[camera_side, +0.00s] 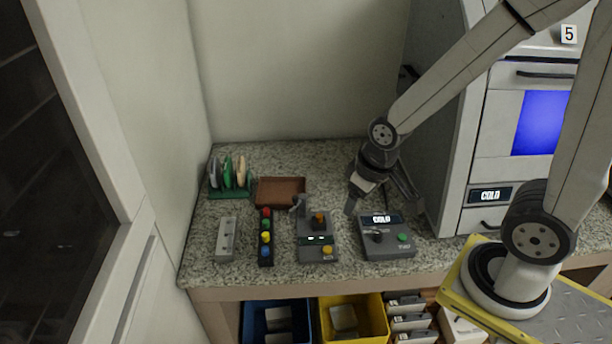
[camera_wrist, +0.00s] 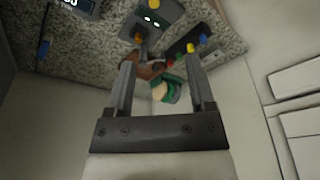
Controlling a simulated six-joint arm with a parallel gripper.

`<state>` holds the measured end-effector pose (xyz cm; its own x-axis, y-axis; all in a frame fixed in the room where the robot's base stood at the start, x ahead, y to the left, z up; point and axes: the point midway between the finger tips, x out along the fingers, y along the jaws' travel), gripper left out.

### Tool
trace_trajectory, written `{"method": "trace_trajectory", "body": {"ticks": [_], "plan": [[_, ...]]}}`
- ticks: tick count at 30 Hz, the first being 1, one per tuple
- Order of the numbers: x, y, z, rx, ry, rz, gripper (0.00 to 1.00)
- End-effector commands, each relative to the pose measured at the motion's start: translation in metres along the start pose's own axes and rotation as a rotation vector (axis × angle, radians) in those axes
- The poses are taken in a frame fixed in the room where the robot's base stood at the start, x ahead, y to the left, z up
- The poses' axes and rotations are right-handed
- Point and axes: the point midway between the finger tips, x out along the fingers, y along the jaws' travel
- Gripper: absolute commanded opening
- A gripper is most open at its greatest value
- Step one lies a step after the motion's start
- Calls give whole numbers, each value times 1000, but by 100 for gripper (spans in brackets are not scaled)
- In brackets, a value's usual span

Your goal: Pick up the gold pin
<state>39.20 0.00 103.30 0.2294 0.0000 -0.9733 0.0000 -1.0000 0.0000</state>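My gripper (camera_side: 384,203) is open and empty, above the back of the counter behind the COLD box. In the wrist view its two fingers (camera_wrist: 161,62) stand wide apart with nothing between them in contact. I cannot make out a gold pin for certain in either view. A black strip (camera_side: 266,256) carries a row of coloured knobs, one of them yellow (camera_side: 266,238). A grey device (camera_side: 316,254) has an orange-brown knob (camera_side: 319,217) and a yellow button (camera_side: 327,250). The gripper touches none of these.
A green rack (camera_side: 229,194) holds several upright discs at the back left. A brown tray (camera_side: 281,190) lies beside it. A pale grey block (camera_side: 226,240) stands front left. The COLD box (camera_side: 386,245) is front right. A tall grey cabinet (camera_side: 440,130) bounds the right.

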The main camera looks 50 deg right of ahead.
Motion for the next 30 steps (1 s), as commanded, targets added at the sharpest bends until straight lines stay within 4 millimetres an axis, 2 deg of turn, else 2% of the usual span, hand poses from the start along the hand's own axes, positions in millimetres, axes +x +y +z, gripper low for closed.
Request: {"method": "trace_trajectory", "body": {"ticks": [10,17,23,30], "plan": [[1,1,-2,-11,-2,0,69],[11,7,-18,-109,-24,-6,69],[32,18,-44,-280,-58,-24,69],[65,37,-74,-515,-91,-64,69]]}}
